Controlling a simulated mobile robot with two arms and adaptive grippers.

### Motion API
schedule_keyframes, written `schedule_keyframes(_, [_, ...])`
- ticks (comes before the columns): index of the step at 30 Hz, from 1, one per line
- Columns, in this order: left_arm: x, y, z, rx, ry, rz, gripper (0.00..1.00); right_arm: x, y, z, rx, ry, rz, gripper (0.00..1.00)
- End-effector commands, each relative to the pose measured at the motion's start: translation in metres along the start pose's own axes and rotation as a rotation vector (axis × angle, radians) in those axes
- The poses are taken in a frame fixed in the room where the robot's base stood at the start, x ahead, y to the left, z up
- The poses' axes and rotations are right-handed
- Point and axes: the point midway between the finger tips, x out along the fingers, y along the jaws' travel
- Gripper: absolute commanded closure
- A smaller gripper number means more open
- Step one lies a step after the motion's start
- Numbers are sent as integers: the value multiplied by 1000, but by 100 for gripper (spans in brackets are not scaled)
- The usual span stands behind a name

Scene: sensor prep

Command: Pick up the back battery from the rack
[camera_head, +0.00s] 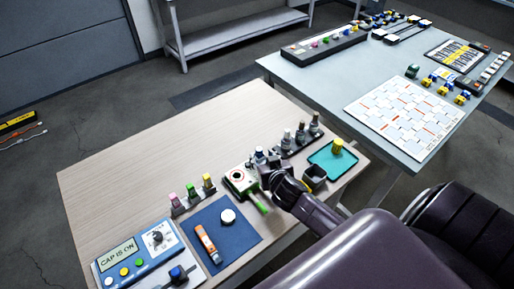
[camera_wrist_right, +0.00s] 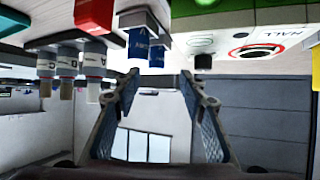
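A dark rack (camera_head: 297,147) holds several grey-topped upright pieces (camera_head: 301,131) at the table's right side. A smaller rack (camera_head: 193,203) holds three pieces with pink, green and yellow tops (camera_head: 190,190). No label marks any piece as the back battery, so I cannot tell which it is. My right gripper (camera_head: 264,166) is beside the dark rack, partly over a pale green board (camera_head: 240,180). In the right wrist view, which looks upside down, its fingers (camera_wrist_right: 160,88) are apart with nothing between them. A blue-labelled piece (camera_wrist_right: 146,45) appears just above the fingers. My left gripper is out of view.
A teal tray (camera_head: 322,163) with a yellow cylinder (camera_head: 337,146) lies right of my gripper. A blue mat (camera_head: 236,244) holds an orange tube (camera_head: 207,243) and white disc. A blue panel (camera_head: 135,262) stands front left. The wooden table's back left is clear.

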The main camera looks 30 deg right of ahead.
Motion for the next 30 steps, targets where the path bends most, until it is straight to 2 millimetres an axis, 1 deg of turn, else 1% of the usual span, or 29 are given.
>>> schedule_keyframes(6, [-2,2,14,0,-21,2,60,20,0,-1,-2,1,0,61])
schedule_keyframes(10, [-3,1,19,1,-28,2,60,26,1,-1,-1,1,0,61])
schedule_keyframes(14, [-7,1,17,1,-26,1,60,37,4,-3,-2,0,2,61])
schedule_keyframes(18, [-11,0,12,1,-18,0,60,55,7,-5,-2,1,2,61])
schedule_keyframes(21, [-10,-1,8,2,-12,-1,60,66,6,-3,-2,1,1,61])
schedule_keyframes(25, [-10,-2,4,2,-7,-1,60,74,6,-2,-1,0,0,61])
schedule_keyframes(30, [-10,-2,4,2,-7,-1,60,76,6,-2,-1,-1,0,61])
